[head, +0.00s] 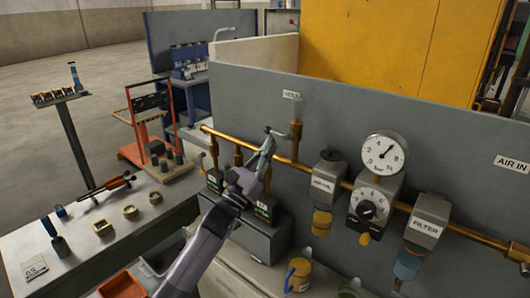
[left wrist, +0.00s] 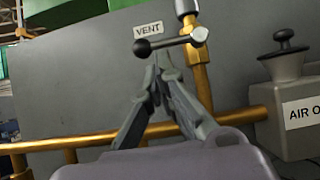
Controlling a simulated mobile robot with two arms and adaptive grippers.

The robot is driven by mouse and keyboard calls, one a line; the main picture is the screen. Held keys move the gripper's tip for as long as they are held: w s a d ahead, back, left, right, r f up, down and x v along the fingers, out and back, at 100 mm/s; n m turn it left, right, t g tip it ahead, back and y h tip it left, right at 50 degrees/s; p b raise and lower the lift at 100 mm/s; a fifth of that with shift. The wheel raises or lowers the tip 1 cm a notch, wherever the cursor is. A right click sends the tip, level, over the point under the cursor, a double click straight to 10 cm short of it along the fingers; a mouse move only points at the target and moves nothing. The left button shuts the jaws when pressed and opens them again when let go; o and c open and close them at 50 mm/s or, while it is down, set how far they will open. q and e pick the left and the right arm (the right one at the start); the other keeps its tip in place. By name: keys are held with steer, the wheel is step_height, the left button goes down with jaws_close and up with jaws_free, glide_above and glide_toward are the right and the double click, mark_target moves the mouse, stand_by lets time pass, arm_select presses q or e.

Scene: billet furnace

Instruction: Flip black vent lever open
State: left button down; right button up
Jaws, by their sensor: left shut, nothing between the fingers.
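The black vent lever (left wrist: 172,43) is a bar with a ball end. In the left wrist view it points left, roughly level, from its pivot on the upright brass vent pipe (left wrist: 200,75). A white VENT label (left wrist: 148,30) is on the grey panel just above the ball. My left gripper (left wrist: 161,66) is shut and empty, with its fingertips just below the lever; whether they touch it I cannot tell. In the head view the left gripper (head: 268,143) is at the lever (head: 272,131), partly covering it. The right gripper is not in view.
A brass air pipe (head: 335,181) runs along the grey panel (head: 340,115). A gauge (head: 384,154), a dial regulator (head: 371,206) and a FILTER unit (head: 422,228) are to the right. A grey box with a black knob (left wrist: 284,75) is right of the vent. A bench (head: 90,250) is at left.

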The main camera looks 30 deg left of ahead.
arm_select(q)
steer(key=shift+w, duration=0.1)
stand_by(0.3)
steer(key=shift+a+r+m+h+b, duration=0.15)
steer(key=shift+m+h+b, duration=0.4)
steer(key=shift+m, duration=0.25)
steer(key=shift+a+r+m+g+h+b, duration=0.15)
steer(key=shift+m+g+h+b, duration=0.15)
steer(key=shift+m+h+b, duration=0.3)
